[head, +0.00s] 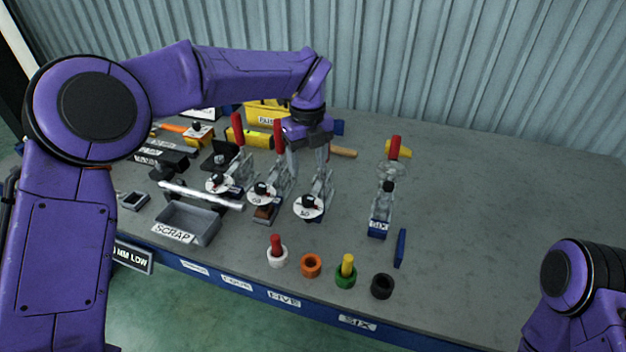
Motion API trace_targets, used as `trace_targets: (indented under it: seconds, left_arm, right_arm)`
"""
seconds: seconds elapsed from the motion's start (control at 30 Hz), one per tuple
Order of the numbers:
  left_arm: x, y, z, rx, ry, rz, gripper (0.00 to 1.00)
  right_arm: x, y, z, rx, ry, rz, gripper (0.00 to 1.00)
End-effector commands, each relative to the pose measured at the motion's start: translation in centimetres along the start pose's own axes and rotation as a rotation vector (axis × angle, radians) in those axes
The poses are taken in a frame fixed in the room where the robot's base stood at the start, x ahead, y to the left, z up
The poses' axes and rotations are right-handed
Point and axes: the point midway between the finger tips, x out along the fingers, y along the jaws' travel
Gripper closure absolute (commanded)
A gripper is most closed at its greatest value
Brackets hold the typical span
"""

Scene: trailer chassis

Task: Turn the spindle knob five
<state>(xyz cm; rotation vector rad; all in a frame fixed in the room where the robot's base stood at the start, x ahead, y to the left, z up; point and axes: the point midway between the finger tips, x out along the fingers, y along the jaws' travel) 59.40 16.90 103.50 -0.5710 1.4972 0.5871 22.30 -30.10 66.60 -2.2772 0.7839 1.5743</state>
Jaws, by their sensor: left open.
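Clamp fixtures with red handles and dial-like discs topped by black knobs stand in a row on the grey bench. The one nearest my left gripper has a white disc with a black knob (309,202) at its front; its own number is not readable. The front-edge label FIVE (284,299) lies below and left of it, so I cannot tell for sure which knob is five. My left gripper (308,172) points down, open, just behind this knob and partly hiding the fixture. Only part of my right arm shows at the lower right; its gripper is out of view.
Two more disc knobs (262,189) (218,181) stand to the left. Fixture SIX (381,215) is right. A SCRAP tray (187,226), a white-collared red peg (277,253), an orange ring (311,265), a green-collared yellow peg (347,270) and a black ring (382,286) sit in front. The bench's right side is clear.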

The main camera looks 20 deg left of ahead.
Motion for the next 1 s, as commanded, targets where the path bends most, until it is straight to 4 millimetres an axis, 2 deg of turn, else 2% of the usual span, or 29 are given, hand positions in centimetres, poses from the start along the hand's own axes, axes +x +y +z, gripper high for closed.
trace_targets:
  seconds: [0.07,0.17,0.4,0.53,0.7,0.9,0.97,1.0]
  left_arm:
    - [0.1,-0.1,-0.1,-0.006,0.005,-0.008,0.41]
    - [1.5,0.2,0.0,-0.012,0.008,-0.006,0.41]
    - [6.9,0.5,0.1,-0.016,0.007,-0.005,0.41]
    - [9.0,0.4,0.1,-0.015,0.005,-0.007,0.41]
    - [10.2,0.2,0.1,-0.013,0.005,-0.009,0.41]
    - [10.3,0.2,0.1,-0.012,0.004,-0.01,0.41]
    - [10.3,0.2,0.1,-0.011,0.004,-0.01,0.57]
    - [10.3,0.2,0.1,-0.011,0.004,-0.01,0.7]
  right_arm:
    - [-0.1,0.0,0.0,0.0,-0.001,0.001,0.57]
    - [-0.4,0.1,-0.1,-0.001,-0.001,0.001,0.57]
    - [-1.4,0.2,-0.5,-0.001,-0.002,0.001,0.57]
    - [-1.8,0.2,-0.7,0.0,-0.001,0.001,0.57]
    - [-1.9,0.2,-0.7,0.0,-0.001,0.001,0.57]
    - [-1.8,0.2,-0.7,0.0,-0.001,0.001,0.57]
    - [-1.8,0.2,-0.7,0.0,-0.001,0.001,0.57]
    - [-1.8,0.2,-0.7,0.0,-0.001,0.001,0.57]
